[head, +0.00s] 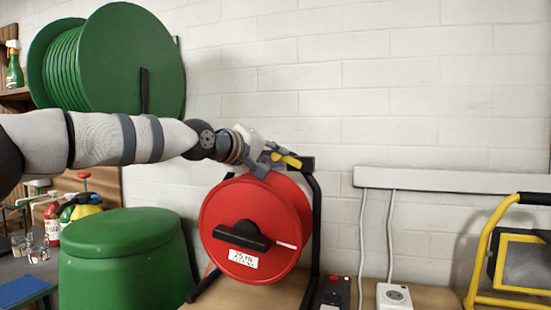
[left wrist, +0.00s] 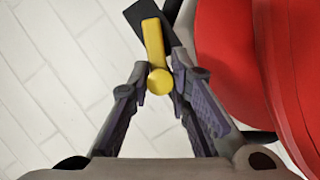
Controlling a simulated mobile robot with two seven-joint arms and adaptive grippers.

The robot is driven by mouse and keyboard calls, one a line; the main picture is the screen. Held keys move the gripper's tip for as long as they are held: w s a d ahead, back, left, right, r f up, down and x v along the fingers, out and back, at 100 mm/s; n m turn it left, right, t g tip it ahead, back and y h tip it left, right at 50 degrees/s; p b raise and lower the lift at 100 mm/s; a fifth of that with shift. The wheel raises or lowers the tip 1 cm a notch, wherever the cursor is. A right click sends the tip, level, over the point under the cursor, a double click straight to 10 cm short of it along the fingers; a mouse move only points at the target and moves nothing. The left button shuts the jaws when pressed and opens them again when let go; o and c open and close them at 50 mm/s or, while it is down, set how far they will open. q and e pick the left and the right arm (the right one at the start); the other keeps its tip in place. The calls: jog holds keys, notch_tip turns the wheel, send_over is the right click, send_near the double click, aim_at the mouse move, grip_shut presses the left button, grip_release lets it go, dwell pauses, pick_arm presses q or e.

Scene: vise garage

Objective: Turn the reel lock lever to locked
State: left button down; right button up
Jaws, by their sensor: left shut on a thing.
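The red cable reel (head: 256,205) stands in a black frame on the wooden bench. The yellow lock lever (head: 288,160) is at the top of that frame, just above the reel's upper right edge. My left gripper (head: 273,163) reaches it from the left and is shut on it. In the left wrist view, the yellow lever (left wrist: 155,42) with its round end stands between the two fingertips (left wrist: 160,80), beside the red reel (left wrist: 228,60). The fingers partly hide the lever's mount in the head view. My right gripper is not in view.
A large green hose reel (head: 133,60) is on the wall at upper left, behind my left arm. A green bin (head: 125,260) stands left of the red reel. A power socket (head: 395,296) and a yellow-framed lamp (head: 520,262) are to the right. The wall above is clear.

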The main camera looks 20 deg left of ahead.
pick_arm(q)
jog(key=shift+f, duration=0.1)
jog(key=shift+d+r+m+y+p, duration=0.2)
jog(key=shift+r+m+y+p, duration=0.2)
jog(key=shift+m, duration=0.4)
jog(key=shift+d+r+m+g+y, duration=0.25)
jog(key=shift+d+m+y, duration=0.6)
jog(key=shift+m, duration=0.5)
jog(key=shift+d+r+m+g+y, duration=0.15)
jog(key=shift+d+r+m+y, duration=0.3)
jog(key=shift+m+y, duration=0.7)
jog(key=shift+d+r+m+g+y, duration=0.25)
jog(key=shift+d+m+y, duration=0.55)
jog(key=shift+m, duration=0.7)
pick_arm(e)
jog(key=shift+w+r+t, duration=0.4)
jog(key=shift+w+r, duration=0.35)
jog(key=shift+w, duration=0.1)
pick_arm(q)
jog(key=c, duration=1.7)
grip_release()
jog(key=shift+o, duration=1.1)
jog(key=shift+r, duration=0.1)
